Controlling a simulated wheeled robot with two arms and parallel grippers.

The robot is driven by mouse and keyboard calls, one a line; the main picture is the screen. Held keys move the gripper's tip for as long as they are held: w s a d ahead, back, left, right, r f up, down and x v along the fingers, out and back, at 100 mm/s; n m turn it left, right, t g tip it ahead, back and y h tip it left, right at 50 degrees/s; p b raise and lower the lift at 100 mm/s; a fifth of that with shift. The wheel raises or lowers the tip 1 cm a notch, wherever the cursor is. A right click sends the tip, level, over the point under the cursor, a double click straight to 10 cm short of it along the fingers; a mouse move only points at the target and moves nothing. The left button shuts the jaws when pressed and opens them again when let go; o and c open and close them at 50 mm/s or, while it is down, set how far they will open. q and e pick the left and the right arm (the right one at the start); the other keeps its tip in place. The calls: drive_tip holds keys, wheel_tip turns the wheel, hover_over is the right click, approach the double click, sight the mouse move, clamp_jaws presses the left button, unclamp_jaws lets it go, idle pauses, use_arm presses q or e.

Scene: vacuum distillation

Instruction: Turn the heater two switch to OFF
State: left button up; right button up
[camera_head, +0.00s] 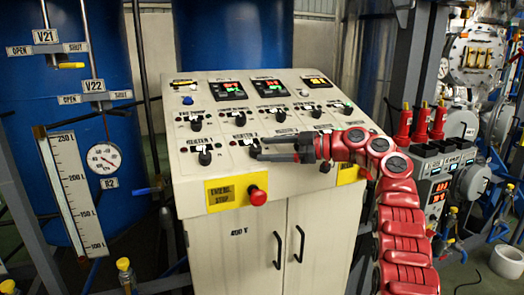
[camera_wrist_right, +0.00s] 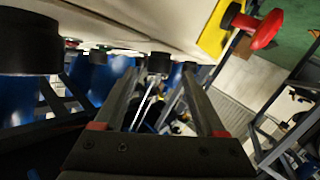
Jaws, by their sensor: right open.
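The control cabinet (camera_head: 268,212) has a sloped panel with rows of black rotary switches. My right gripper (camera_head: 257,152) reaches in from the right at the front row, at the heater two switch (camera_head: 254,147), below its label. The gripper partly hides this switch, so its pointer setting cannot be read. In the right wrist view my gripper (camera_wrist_right: 165,78) has its two fingers apart, and a black knob (camera_wrist_right: 158,63) shows between the tips. I cannot tell whether the fingers touch it. My left gripper is not in view.
The heater one switch (camera_head: 204,157) is close on the left. A red emergency stop button (camera_head: 257,196) on a yellow plate sits below the gripper; it also shows in the right wrist view (camera_wrist_right: 262,29). Red-handled items (camera_head: 421,122) stand to the right, and blue tanks (camera_head: 234,38) stand behind.

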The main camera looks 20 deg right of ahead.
drive_tip(key=b+v, duration=0.1)
drive_tip(key=v, duration=1.3)
drive_tip(key=shift+s+d, duration=0.3)
drive_tip(key=shift+r, duration=0.1)
